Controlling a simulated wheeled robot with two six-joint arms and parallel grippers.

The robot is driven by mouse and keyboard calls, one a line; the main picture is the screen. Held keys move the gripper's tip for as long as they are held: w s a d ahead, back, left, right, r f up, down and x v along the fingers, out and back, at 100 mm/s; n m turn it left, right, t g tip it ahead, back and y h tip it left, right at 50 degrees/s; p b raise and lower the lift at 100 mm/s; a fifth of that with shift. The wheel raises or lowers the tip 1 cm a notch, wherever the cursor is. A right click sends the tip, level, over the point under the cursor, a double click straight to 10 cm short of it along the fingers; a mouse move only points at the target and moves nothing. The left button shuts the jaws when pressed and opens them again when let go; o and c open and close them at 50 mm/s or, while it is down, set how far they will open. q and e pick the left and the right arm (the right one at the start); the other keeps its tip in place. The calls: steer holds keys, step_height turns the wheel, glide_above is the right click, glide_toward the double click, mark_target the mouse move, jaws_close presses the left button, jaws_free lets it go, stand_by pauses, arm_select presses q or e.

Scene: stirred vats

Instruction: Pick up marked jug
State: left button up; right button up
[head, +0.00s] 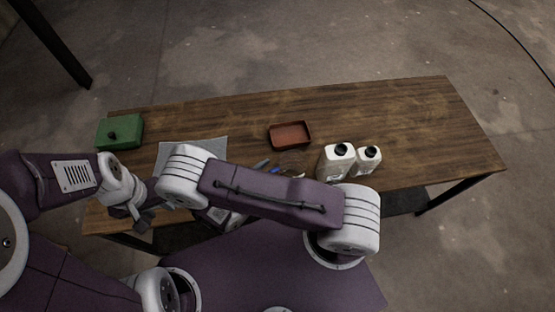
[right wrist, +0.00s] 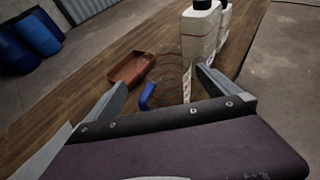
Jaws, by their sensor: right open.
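A clear jug (right wrist: 172,82) with a pale scale strip and a blue handle (right wrist: 146,96) stands on the wooden table, seen in the right wrist view. In the head view its blue handle (head: 274,171) shows just behind my right arm, and its see-through body is faint. My right gripper (right wrist: 162,80) is open, with the jug showing between and beyond its fingers; I cannot tell whether they touch it. My left gripper (head: 138,213) is low at the left, near the table's front edge, and I see nothing in it.
Two white bottles with black caps, a larger one (head: 335,163) and a smaller one (head: 367,162), stand right of the jug. A brown tray (head: 290,142) lies behind it. A green box (head: 120,133) and a grey mat (head: 210,147) are left. The table's back right is clear.

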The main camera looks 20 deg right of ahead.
steer(key=shift+d+f+n+t+b, duration=0.15)
steer(key=shift+d+f+n+t, duration=0.15)
steer(key=shift+d, duration=0.25)
steer(key=shift+d+f+n+t+b, duration=0.2)
steer(key=shift+d+n, duration=0.1)
steer(key=shift+d, duration=0.25)
steer(key=b+x, duration=0.1)
steer(key=x, duration=0.4)
steer(key=shift+w+d, duration=0.1)
steer(key=shift+d, duration=0.1)
steer(key=c, duration=0.8)
arm_select(q)
steer(key=shift+s+d+f, duration=0.35)
steer(key=shift+s+f, duration=0.15)
steer(key=shift+s, duration=0.25)
arm_select(e)
steer(key=c, duration=1)
